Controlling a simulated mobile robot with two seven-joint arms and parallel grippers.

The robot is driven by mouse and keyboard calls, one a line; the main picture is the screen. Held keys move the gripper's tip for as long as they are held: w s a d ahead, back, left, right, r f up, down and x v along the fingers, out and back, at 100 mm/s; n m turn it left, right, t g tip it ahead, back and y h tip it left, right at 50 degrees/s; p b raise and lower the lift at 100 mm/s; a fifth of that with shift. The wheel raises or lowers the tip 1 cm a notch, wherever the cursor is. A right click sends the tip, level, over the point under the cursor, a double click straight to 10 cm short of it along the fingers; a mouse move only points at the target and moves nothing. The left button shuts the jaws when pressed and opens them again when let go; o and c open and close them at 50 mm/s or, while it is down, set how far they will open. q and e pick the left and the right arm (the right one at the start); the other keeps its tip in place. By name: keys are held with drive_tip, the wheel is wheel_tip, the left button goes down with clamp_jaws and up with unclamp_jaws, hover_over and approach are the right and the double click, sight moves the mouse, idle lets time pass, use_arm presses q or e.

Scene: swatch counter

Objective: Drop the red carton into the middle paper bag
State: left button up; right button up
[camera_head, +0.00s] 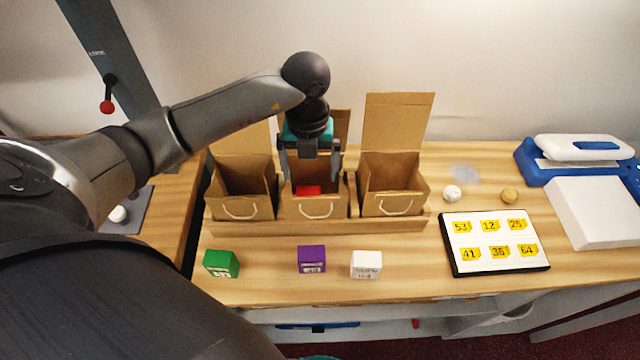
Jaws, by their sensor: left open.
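Three brown paper bags stand side by side in a wooden rack (320,228) on the counter. The red carton (308,190) lies inside the middle paper bag (310,210), with only its red top showing. My left gripper (309,180) reaches over the middle bag, pointing down, with its fingers apart on either side above the carton. The left bag (240,207) and the right bag (388,202) show no contents. My right gripper is not in the view.
Green (221,264), purple (311,259) and white (366,265) cartons stand in front of the rack. A numbered board (495,243), a white ball (452,193), a tan ball (509,195) and a blue-white device (580,160) are at the right.

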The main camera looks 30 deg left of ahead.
use_arm(q)
wheel_tip(320, 180, up, 15)
drive_tip(key=shift+r+p, duration=0.15)
drive_tip(key=shift+p, duration=0.3)
drive_tip(key=shift+s, duration=0.1)
idle(0.5)
